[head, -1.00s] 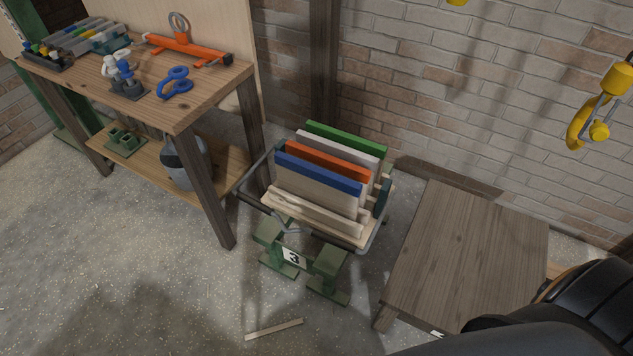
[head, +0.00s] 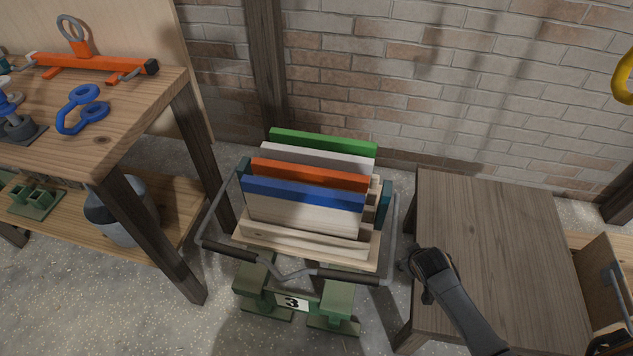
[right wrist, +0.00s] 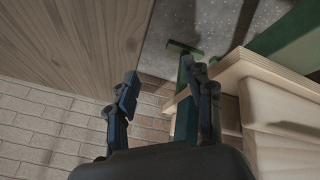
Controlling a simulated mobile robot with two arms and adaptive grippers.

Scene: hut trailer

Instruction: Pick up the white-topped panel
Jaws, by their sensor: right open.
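The white-topped panel (head: 318,160) stands upright in a slotted wooden rack (head: 300,250). It is between the green-topped panel (head: 322,141) behind it and the orange-topped panel (head: 310,174) in front. The blue-topped panel (head: 302,193) is frontmost. Only its pale top edge and a narrow strip below show; the rest is hidden. My right gripper (head: 424,264) is right of the rack, over the near left part of the dark wooden table, apart from the panels. In the right wrist view my right gripper (right wrist: 163,92) is open and empty. My left gripper is not in view.
The rack sits on a green stand marked 3 (head: 292,302), with grey handle bars around it. A dark wooden table (head: 500,230) is at right. A workbench (head: 120,120) with tools is at left. A brick wall (head: 420,80) closes the back.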

